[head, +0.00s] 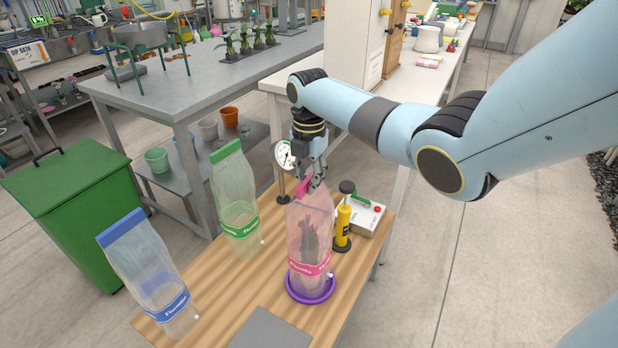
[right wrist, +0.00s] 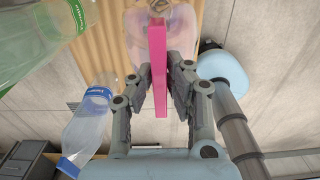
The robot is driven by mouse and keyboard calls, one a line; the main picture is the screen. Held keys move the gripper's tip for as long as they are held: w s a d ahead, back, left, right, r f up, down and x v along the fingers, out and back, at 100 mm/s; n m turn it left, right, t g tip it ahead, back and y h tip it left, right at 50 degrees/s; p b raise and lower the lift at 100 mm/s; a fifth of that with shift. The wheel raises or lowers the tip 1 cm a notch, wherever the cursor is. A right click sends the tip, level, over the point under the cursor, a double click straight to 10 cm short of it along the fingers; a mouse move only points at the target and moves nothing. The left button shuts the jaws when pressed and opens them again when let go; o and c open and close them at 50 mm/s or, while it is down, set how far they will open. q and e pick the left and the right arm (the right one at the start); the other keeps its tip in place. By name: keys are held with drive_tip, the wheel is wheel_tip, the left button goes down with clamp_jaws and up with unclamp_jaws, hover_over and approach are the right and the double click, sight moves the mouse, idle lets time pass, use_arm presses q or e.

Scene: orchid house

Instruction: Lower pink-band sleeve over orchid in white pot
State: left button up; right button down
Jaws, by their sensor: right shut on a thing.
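The clear pink-band sleeve (head: 310,225) hangs upright from my right gripper (head: 312,183), which is shut on its pink top strip. In the right wrist view the strip (right wrist: 158,65) lies between the two fingers (right wrist: 160,85). The sleeve's lower end, with its pink label, is at the purple saucer (head: 311,294) on the wooden table. A dark green plant shows dimly through the sleeve. The white pot cannot be made out clearly, and I cannot tell whether the sleeve's bottom touches the saucer. My left gripper is not in view.
A green-band sleeve (head: 237,200) and a blue-band sleeve (head: 150,275) stand on the wooden table (head: 215,295), left of the pink one. A yellow bottle-like tool (head: 343,223) and a pale box (head: 368,218) are close on the right. A grey plate (head: 268,330) lies in front.

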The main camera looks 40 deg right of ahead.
drive_tip(key=shift+f, duration=0.4)
idle(0.5)
drive_tip(key=c, duration=0.7)
unclamp_jaws()
drive_tip(key=shift+o, duration=0.2)
wheel_tip(320, 180, up, 7)
drive_tip(key=p, duration=0.7)
idle(0.4)
